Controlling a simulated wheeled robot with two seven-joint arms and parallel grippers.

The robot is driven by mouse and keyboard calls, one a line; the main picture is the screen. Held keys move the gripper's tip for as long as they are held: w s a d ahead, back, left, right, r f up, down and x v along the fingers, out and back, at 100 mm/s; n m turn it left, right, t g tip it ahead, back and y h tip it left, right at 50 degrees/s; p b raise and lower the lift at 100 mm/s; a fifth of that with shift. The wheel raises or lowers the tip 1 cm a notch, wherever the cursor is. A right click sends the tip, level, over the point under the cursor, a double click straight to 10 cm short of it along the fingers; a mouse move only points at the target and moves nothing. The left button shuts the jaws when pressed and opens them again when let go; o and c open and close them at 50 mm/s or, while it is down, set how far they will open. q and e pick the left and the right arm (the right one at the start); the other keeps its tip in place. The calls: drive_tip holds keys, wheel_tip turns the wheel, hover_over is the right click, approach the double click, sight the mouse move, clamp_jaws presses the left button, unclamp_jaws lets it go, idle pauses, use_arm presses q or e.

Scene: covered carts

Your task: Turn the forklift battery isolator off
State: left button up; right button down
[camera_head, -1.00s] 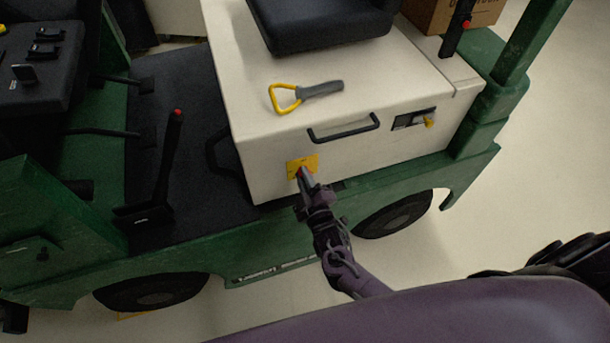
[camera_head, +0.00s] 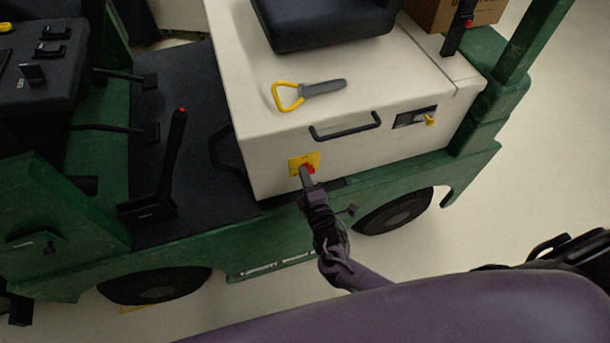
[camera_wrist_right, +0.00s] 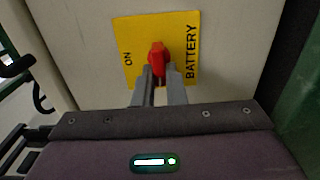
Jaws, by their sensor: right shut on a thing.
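The battery isolator is a red knob (camera_wrist_right: 157,58) on a yellow plate (camera_wrist_right: 182,25) marked "ON" and "BATTERY". In the head view the yellow plate (camera_head: 296,165) sits on the white side of the forklift's battery cover, with the red knob (camera_head: 308,169) on it. My right gripper (camera_wrist_right: 157,75) is shut on the red knob, one finger on each side; in the head view it (camera_head: 306,178) reaches the plate from below. The fingers hide the lower part of the knob. My left gripper is not in view.
A yellow-and-grey handled tool (camera_head: 305,93) lies on top of the white cover (camera_head: 265,60). A green step edge (camera_head: 225,232) runs below.

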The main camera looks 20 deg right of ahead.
idle(0.4)
drive_tip(key=c, duration=1.5)
unclamp_jaws()
drive_tip(key=s, duration=0.8)
drive_tip(key=shift+d+b, duration=0.1)
drive_tip(key=shift+b, duration=0.2)
drive_tip(key=shift+w, duration=0.1)
